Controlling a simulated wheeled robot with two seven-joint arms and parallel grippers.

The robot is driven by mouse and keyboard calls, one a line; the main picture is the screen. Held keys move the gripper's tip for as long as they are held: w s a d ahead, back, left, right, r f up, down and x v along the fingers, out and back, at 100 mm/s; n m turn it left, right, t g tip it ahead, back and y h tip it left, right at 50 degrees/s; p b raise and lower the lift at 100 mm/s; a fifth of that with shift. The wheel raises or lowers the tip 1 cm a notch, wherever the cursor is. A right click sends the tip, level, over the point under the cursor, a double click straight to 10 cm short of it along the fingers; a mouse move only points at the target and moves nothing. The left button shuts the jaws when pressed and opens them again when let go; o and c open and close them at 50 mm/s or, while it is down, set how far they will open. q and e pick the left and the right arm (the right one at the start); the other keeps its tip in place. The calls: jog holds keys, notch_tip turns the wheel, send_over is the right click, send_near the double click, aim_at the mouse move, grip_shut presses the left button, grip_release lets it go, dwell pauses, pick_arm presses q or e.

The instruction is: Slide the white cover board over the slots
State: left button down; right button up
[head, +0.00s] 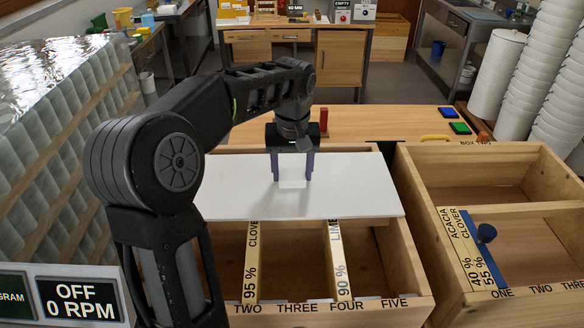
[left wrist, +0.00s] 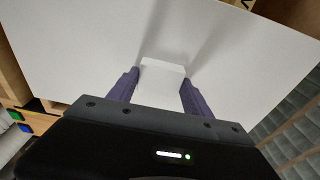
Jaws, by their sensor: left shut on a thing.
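The white cover board (head: 350,198) lies across the back part of the left wooden box, over the far part of its slots. A small white block (head: 292,184) stands up from the board like a handle. My left gripper (head: 292,178) comes down from above with its purple fingers on either side of this block, shut on it. In the left wrist view the block (left wrist: 162,76) sits between the fingertips, with the board (left wrist: 75,50) around it. The front part of the slots (head: 290,250) is uncovered, with divider strips marked CLOVER 95 % and LIME 90 %. My right gripper is not in view.
A second wooden box (head: 415,205) stands close on the right, with a blue piece (head: 487,262) at its label strip. A wooden worktop with green and blue pads (head: 447,113) lies behind. An OFF 0 RPM sign (head: 82,300) is at the lower left.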

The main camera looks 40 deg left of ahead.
aim_at(293, 205)
pick_arm(q)
jog(key=shift+s+d+b, duration=0.7)
jog(key=shift+s+d, duration=0.55)
jog(key=shift+s, duration=0.25)
jog(key=shift+s+d+b, duration=0.7)
jog(key=shift+s+d, duration=0.55)
jog(key=shift+s, duration=0.2)
jog(key=s+d+b, duration=0.2)
jog(key=s+d, duration=0.5)
jog(key=s, duration=0.1)
jog(key=shift+s+d+b, duration=0.15)
jog(key=shift+s+b, duration=0.15)
jog(key=shift+s, duration=0.05)
jog(key=shift+c, duration=1.9)
grip_release()
jog(key=shift+r, duration=0.15)
